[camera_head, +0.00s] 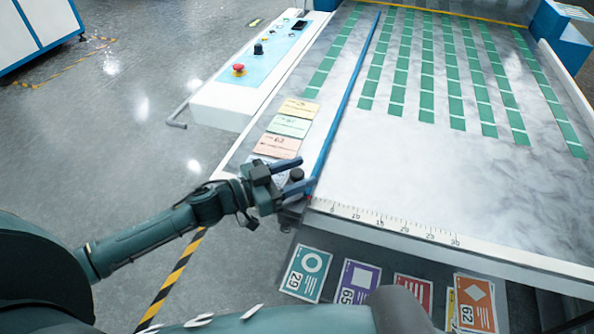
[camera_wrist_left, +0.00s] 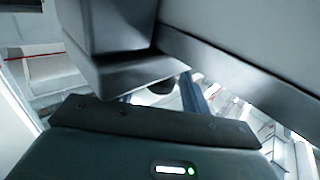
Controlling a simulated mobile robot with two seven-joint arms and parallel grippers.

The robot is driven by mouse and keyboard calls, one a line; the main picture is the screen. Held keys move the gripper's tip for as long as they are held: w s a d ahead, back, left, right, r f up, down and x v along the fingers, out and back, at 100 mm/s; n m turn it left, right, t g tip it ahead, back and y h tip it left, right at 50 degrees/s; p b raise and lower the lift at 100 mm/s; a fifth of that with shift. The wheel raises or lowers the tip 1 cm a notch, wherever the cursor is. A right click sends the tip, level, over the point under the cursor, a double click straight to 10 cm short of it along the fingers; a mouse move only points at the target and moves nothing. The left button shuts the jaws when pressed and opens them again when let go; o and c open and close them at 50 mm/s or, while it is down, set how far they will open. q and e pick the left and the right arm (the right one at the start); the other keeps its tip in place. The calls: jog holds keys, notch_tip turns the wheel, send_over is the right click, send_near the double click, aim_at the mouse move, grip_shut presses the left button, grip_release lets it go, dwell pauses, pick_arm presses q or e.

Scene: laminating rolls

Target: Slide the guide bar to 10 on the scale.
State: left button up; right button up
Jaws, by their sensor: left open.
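The long blue guide bar (camera_head: 347,92) runs up the left part of the white table (camera_head: 400,163). Its near end, by a small red mark, is at the low left end of the printed scale (camera_head: 380,222), left of the 10. My left gripper (camera_head: 293,177) is open at the bar's near end, its fingers either side of a dark knob (camera_head: 297,174); I cannot tell if they touch it. In the left wrist view the grey gripper parts fill much of the picture, with the dark knob (camera_wrist_left: 160,87) and part of the blue bar (camera_wrist_left: 194,98) partly hidden behind them. My right gripper is not in view.
Green labels (camera_head: 429,75) lie in rows right of the bar. Coloured cards (camera_head: 289,126) lie left of it. A control panel with a red button (camera_head: 239,69) stands at the left. Several printed cards (camera_head: 306,273) lie below the front edge. The table just right of the bar is clear.

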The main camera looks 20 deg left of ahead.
pick_arm(q)
grip_shut()
dwell(0.6)
